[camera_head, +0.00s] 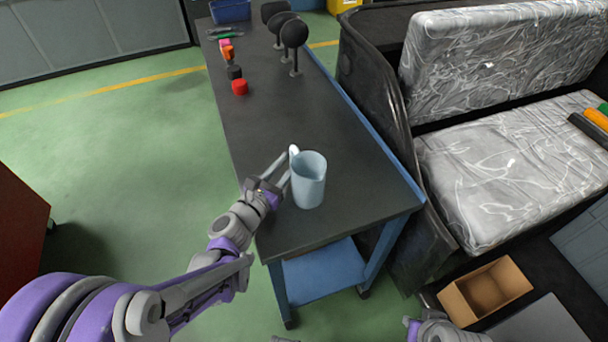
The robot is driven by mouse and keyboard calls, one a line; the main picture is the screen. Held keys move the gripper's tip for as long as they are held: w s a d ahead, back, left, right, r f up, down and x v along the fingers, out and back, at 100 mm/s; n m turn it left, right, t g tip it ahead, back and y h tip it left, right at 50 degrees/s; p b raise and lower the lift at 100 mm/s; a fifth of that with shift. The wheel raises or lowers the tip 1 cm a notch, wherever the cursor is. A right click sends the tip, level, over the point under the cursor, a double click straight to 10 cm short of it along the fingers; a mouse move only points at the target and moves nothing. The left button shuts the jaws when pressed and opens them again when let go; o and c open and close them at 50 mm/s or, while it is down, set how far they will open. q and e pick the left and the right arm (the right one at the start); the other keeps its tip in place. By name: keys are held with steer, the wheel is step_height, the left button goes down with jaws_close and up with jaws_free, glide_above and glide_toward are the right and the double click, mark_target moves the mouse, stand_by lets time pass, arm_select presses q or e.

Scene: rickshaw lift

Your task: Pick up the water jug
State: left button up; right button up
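The water jug (311,184) is a pale blue, open-topped vessel. It stands upright on the near part of the dark tabletop (300,115). Its whitish handle (293,150) is on its far left side. My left gripper (283,168) reaches in from the left, low over the table. Its two fingers are spread apart, with the tips close to the handle and the jug's left wall. I cannot tell whether they touch it. Part of my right arm shows at the bottom edge, but its gripper is not clearly visible.
Red, black, orange and pink pieces, including a red one (239,87), lie farther along the table. Several black round-headed stands (294,36) and a blue bin (230,10) are behind them. A silvery-cushioned rickshaw seat (515,165) borders the right. A cardboard box (485,291) sits lower right.

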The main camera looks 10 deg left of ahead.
arm_select(q)
steer(key=x, duration=0.2)
steer(key=shift+w, duration=0.3)
jaws_close()
stand_by(1.1)
